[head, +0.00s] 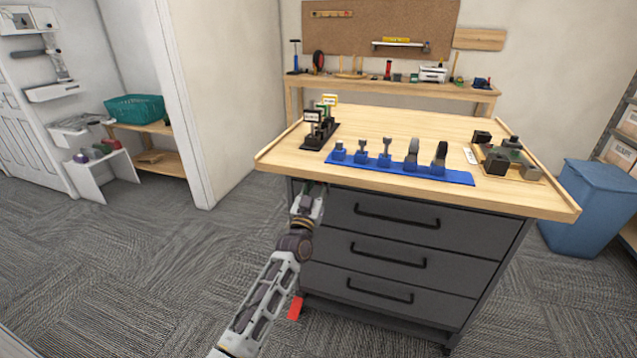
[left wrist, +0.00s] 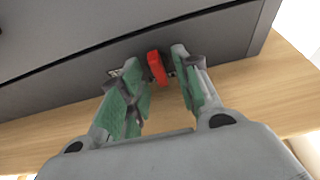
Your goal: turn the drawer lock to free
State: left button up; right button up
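The drawer lock shows in the left wrist view as a small red lever (left wrist: 157,68) on the dark grey cabinet front, close under the wooden worktop. My left gripper (left wrist: 158,75) is open, with one green-padded finger on each side of the red lever. Gaps show between the lever and both fingers, so I see no grip on it. In the head view my left gripper (head: 314,192) is at the upper left corner of the drawer cabinet (head: 400,240), and the lock is hidden behind it. Small markings beside the lock are too small to read. My right gripper is not in view.
The worktop (head: 400,125) overhangs the drawers. On it stand a blue tool rack (head: 400,172), a dark stand (head: 320,133) and a tray of parts (head: 515,170). A red piece (head: 295,307) shows low by the cabinet's left side. Carpet is clear to the left.

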pick_arm(q)
grip_shut()
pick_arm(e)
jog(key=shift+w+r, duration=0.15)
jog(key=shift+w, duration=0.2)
